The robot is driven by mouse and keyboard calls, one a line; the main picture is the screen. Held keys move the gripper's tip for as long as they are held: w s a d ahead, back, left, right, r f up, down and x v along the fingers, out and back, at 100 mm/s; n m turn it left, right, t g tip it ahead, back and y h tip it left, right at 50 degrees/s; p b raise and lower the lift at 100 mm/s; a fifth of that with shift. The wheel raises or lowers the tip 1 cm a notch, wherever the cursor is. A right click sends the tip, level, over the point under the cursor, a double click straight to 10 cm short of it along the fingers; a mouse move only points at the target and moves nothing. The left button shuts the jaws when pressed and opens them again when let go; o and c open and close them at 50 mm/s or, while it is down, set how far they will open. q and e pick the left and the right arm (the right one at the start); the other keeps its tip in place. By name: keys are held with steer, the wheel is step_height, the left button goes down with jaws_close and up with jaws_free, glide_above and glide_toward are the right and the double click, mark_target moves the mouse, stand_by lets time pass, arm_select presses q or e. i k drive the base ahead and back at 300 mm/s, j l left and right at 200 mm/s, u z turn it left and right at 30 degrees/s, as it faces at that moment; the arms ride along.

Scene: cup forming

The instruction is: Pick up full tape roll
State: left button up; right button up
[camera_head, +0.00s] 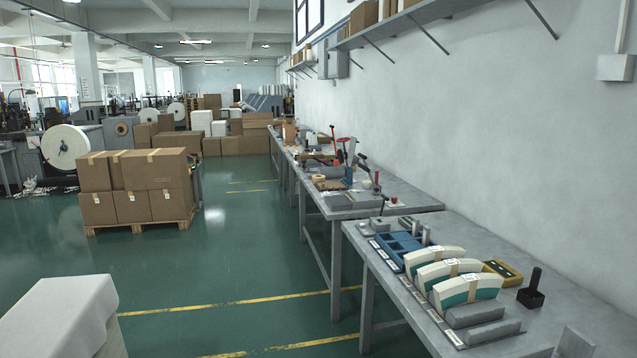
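Neither of my grippers shows in the head view. On the farther grey workbench (405,202) against the right wall, a small flat tan round item (318,178) may be a tape roll. It is too small to tell whether it is full. It lies among other tools and parts and looks apart from any arm of mine. No other tape roll can be made out clearly.
The nearer bench (590,285) holds several curved white-and-green stacks (470,289), a blue tray (398,247) and a black holder (531,292). Boxes stand on a pallet (135,228) at left. A white block-like thing (62,305) is lower left. Green floor (235,270) between is clear.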

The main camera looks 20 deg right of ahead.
mark_target(317, 178)
steer(key=i+z, duration=0.1)
steer(key=i, duration=4.05)
steer(key=j, duration=0.1)
